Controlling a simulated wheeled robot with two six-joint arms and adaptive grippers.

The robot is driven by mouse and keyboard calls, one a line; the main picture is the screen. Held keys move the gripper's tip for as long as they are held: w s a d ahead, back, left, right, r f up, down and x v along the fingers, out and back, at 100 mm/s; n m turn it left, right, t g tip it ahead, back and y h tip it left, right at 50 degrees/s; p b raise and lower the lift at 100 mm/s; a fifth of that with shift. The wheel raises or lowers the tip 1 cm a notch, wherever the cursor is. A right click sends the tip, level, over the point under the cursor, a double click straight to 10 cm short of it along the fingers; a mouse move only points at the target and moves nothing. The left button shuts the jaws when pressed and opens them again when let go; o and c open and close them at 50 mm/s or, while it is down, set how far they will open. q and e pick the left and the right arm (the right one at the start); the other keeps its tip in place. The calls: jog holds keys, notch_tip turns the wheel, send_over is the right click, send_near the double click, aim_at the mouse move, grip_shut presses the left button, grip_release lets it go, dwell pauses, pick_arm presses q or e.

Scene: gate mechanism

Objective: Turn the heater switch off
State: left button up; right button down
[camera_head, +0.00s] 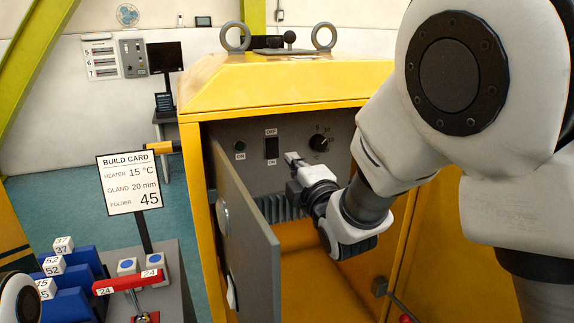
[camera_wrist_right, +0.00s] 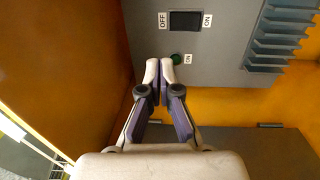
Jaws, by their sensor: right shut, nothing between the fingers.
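The heater switch (camera_head: 271,148) is a black rocker on the grey panel inside the yellow cabinet, with an OFF label above and an ON label below. It also shows in the right wrist view (camera_wrist_right: 185,21); which side is pressed in is too small to tell. A green lamp (camera_head: 239,146) labelled ON sits left of the switch. My right gripper (camera_head: 291,158) is shut and empty in front of the panel, just right of and below the switch in the head view. In the right wrist view its fingertips (camera_wrist_right: 161,62) appear beside the lamp, apart from the switch.
A black dial (camera_head: 318,142) sits right of the switch. The grey cabinet door (camera_head: 246,232) stands open at the left. Vent fins (camera_head: 279,207) are below the switch. A build card (camera_head: 130,183) and a red-handled lever (camera_head: 128,283) stand left of the cabinet.

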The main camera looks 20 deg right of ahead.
jog(key=s+d+f+m+g, duration=0.1)
jog(key=s+f+g, duration=0.2)
jog(key=f, duration=0.9)
jog(key=s+d+f+m+g+h, duration=0.1)
jog(key=s+d+f+g, duration=0.15)
jog(key=f, duration=1.05)
jog(key=s+f+m+g, duration=0.1)
jog(key=s+f+g, duration=0.2)
jog(key=f, duration=0.9)
jog(key=s+d+f+m+g, duration=0.1)
jog(key=s+f+m+g, duration=0.4)
jog(key=s, duration=0.9)
jog(key=s+f+m+g, duration=0.5)
jog(key=s+f+m, duration=0.5)
jog(key=s, duration=0.4)
jog(key=shift+s+d+f+m, duration=0.3)
jog(key=shift+d+m, duration=0.1)
jog(key=shift+m, duration=0.2)
